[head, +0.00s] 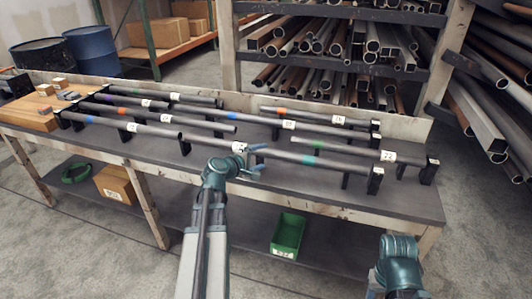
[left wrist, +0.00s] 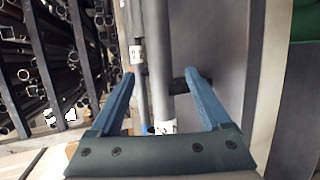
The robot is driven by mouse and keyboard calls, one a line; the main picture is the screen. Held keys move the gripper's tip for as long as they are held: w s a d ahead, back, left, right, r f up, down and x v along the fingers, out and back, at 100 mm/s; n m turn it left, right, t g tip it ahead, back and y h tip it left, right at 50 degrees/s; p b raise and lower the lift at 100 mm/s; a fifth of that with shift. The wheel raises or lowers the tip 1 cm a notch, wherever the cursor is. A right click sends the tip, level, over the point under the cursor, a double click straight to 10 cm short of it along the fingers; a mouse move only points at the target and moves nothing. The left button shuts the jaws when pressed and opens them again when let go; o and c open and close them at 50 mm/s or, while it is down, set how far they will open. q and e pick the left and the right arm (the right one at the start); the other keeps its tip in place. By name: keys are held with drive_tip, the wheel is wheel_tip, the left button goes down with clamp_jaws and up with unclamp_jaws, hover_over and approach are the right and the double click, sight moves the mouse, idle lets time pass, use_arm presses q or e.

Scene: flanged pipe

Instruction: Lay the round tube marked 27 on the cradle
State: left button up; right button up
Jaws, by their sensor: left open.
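Several grey round tubes with white number tags lie on black supports on the long table. The tag digits are too small to read surely, so I cannot tell which tube is 27. In the left wrist view, a tube (left wrist: 160,70) with a white tag runs between the open, blue fingers of my left gripper (left wrist: 162,90). I cannot tell whether they touch it. The black supports (head: 375,180) may form the cradle, but I cannot tell which.
A tube with a green band (head: 340,147) lies behind. A wooden board (head: 28,115) with small blocks is at the table's left end. A green bin (head: 288,235) and a cardboard box (head: 115,185) sit on the lower shelf. A pipe rack stands behind. My right arm shows at lower right.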

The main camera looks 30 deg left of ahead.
use_arm(q)
drive_tip(key=p+v, duration=0.2)
drive_tip(key=v, duration=0.7)
drive_tip(key=d+f+m+g+h, duration=0.25)
drive_tip(key=d+f+m, duration=0.2)
drive_tip(key=d, duration=0.65)
drive_tip(key=d+f+m+g+h, duration=0.2)
drive_tip(key=d+f+m+g, duration=0.25)
drive_tip(key=d, duration=0.65)
drive_tip(key=s+d+f+m+g+y, duration=0.3)
drive_tip(key=s+d+m+g, duration=0.1)
drive_tip(key=s+d+m, duration=0.3)
drive_tip(key=s+d+f+m+g+y, duration=0.2)
drive_tip(key=s+d+m+g+y, duration=0.15)
drive_tip(key=s+d+m, duration=0.4)
wheel_tip(320, 180, up, 15)
drive_tip(key=w+d+n+p, duration=0.1)
drive_tip(key=p, duration=1.5)
drive_tip(key=shift+w+d, duration=0.35)
drive_tip(key=shift+w, duration=0.05)
